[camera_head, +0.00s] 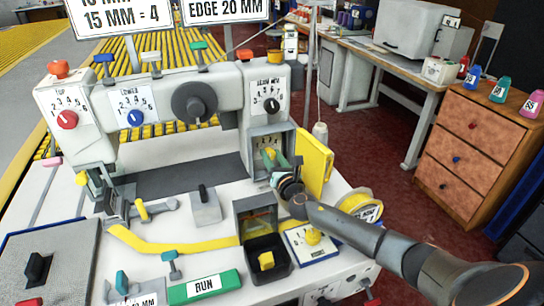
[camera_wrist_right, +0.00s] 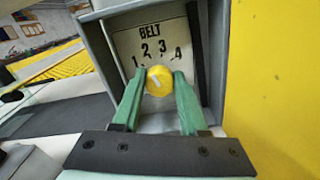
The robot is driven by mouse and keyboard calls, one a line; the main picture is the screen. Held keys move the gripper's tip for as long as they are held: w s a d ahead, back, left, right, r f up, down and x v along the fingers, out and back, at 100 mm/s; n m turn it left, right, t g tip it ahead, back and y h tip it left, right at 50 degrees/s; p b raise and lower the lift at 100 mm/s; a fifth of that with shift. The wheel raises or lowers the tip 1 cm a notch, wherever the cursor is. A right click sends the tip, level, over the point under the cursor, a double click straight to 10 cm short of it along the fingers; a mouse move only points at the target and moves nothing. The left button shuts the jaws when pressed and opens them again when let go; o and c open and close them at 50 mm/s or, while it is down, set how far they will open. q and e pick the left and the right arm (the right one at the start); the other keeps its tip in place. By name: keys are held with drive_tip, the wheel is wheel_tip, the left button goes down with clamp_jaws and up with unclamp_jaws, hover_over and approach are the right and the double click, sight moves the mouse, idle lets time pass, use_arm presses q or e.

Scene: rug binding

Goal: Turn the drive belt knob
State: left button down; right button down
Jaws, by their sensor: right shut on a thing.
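The drive belt knob (camera_wrist_right: 159,81) is yellow with a pale pointer mark, which leans up and slightly left. It sits on a white plate marked BELT with numbers 1 to 4 (camera_wrist_right: 150,42), inside a grey open box (camera_head: 268,131). My right gripper (camera_wrist_right: 158,84) has its green fingers shut on the knob, one on each side. In the head view my right gripper (camera_head: 279,159) reaches into the box from the lower right and partly covers the knob. My left gripper is not in view.
The box's yellow door (camera_head: 315,160) stands open just right of my right gripper. Below are a yellow tape roll (camera_head: 356,202), a black bin (camera_head: 267,262) and a green RUN button (camera_head: 205,287).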

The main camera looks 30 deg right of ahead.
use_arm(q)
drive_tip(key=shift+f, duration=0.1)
use_arm(e)
drive_tip(key=shift+f, duration=0.1)
drive_tip(key=shift+m+b, duration=0.6)
drive_tip(key=shift+m, duration=0.4)
drive_tip(key=shift+m+b, duration=0.35)
drive_tip(key=shift+m, duration=0.35)
drive_tip(key=m+b, duration=0.1)
drive_tip(key=m, duration=0.1)
drive_tip(key=shift+d+m, duration=0.1)
drive_tip(key=shift+m, duration=0.2)
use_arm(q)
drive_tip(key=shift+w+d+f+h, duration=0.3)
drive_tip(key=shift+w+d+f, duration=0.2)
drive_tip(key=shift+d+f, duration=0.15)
use_arm(e)
drive_tip(key=shift+m, duration=0.4)
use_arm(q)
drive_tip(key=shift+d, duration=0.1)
use_arm(e)
drive_tip(key=c, duration=0.8)
unclamp_jaws()
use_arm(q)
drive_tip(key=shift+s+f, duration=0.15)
use_arm(e)
drive_tip(key=o, duration=0.4)
drive_tip(key=shift+c, duration=0.2)
